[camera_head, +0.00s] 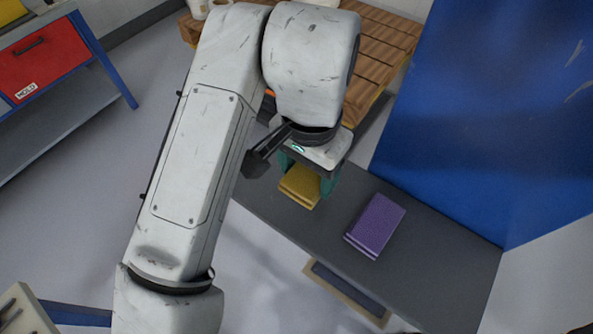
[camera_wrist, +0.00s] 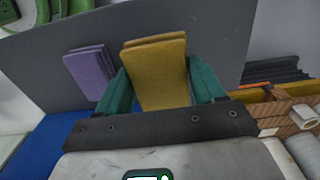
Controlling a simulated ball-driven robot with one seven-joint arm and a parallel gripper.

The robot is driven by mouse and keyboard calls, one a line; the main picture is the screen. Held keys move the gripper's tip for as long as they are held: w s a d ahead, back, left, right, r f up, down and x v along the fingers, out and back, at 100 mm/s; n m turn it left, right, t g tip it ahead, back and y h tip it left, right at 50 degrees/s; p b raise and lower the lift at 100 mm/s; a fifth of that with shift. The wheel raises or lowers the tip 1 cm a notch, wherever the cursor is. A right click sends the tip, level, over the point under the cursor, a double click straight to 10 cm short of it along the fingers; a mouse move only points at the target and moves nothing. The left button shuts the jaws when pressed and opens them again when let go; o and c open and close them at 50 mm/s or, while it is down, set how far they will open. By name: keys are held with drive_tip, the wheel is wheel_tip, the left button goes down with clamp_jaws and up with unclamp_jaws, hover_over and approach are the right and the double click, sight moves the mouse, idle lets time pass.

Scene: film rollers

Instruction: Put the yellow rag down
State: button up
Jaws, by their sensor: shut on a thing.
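The yellow rag (camera_head: 300,186) is a folded yellow block above the dark grey bench top (camera_head: 430,262). In the wrist view the yellow rag (camera_wrist: 156,72) sits between the two green fingers of my gripper (camera_wrist: 158,82). My gripper (camera_head: 312,184) is shut on it in the head view, partly hidden by my wrist. I cannot tell whether the rag touches the bench.
A folded purple rag (camera_head: 376,226) lies on the bench right of the yellow one; it also shows in the wrist view (camera_wrist: 91,72). A blue panel (camera_head: 490,110) rises behind the bench. A wooden pallet (camera_head: 378,55) stands beyond. The bench's right end is bare.

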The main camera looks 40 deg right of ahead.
sight(298, 170)
drive_tip(key=w+f, duration=0.2)
drive_tip(key=f, duration=0.1)
drive_tip(key=shift+w+d+f, duration=0.15)
drive_tip(key=shift+w+f, duration=0.1)
drive_tip(key=shift+w, duration=0.15)
drive_tip(key=shift+w+f, duration=0.15)
drive_tip(key=shift+f, duration=1.55)
drive_tip(key=shift+f, duration=0.15)
drive_tip(key=o, duration=1.1)
wheel_tip(298, 170, up, 12)
drive_tip(key=shift+r+p, duration=0.2)
drive_tip(key=shift+p, duration=0.1)
